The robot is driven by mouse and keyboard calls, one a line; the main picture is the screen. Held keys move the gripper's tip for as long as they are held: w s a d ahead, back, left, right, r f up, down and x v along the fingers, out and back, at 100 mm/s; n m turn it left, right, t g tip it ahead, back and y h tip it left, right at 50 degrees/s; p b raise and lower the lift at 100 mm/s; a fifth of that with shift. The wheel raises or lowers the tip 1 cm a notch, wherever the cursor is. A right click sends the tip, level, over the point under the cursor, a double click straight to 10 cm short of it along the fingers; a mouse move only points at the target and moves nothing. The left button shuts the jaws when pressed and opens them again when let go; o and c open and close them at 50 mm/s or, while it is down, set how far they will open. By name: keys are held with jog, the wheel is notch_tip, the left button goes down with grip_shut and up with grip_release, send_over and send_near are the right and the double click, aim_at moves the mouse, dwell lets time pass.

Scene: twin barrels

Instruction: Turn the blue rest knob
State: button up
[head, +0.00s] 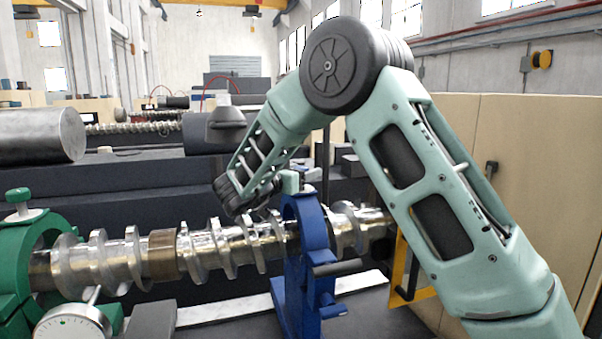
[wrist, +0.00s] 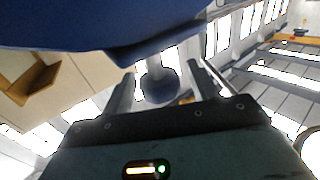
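The blue rest (head: 312,262) stands around the metal screw shaft (head: 212,248) in the head view. In the wrist view, its blue body (wrist: 130,25) fills the top of the picture. A dark blue round knob (wrist: 158,88) shows in the wrist view, between the two fingers of my gripper (wrist: 160,72). The fingers are apart, with a visible gap on each side of the knob. In the head view my gripper (head: 291,183) is at the top of the blue rest, partly hidden by my wrist; the knob there is hard to make out.
A grey cylinder (head: 40,137) lies behind at left. Beige panels (head: 530,150) stand at the right.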

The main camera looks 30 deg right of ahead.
jog(key=shift+a+f, duration=0.1)
jog(key=shift+s+a, duration=0.1)
jog(key=shift+a, duration=0.2)
jog(key=b+v, duration=0.6)
jog(key=v, duration=1)
jog(key=shift+a, duration=0.3)
